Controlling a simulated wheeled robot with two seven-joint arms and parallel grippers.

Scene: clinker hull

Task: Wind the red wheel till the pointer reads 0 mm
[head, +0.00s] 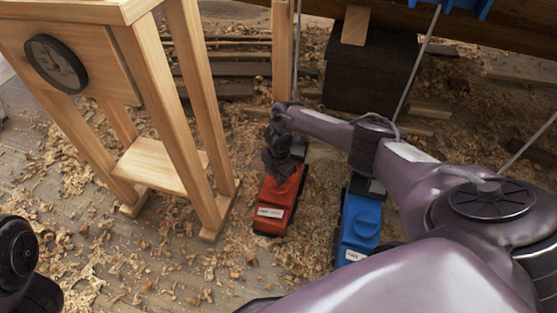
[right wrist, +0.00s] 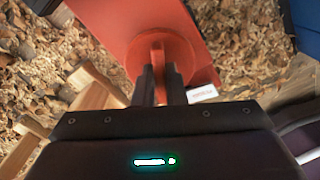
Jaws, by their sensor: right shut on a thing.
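The red wheel (right wrist: 186,61) shows in the right wrist view as a round disc with a raised bar across it, on top of a red unit. That red unit (head: 279,203) stands on the floor in the head view, with a pale label. My right gripper (right wrist: 160,84) is above the wheel, its fingers shut on the raised bar; in the head view the gripper (head: 279,160) hides the wheel. A round dark-rimmed dial (head: 56,63) is on a wooden stand at the left; its pointer's reading is too small to tell. My left gripper is not in view.
A blue unit (head: 359,225) stands right of the red one, under my right arm. The wooden stand (head: 160,165) rises close on the left. A dark block (head: 370,72) and planks lie behind. Wood shavings cover the floor. Thin rods slant down at the right.

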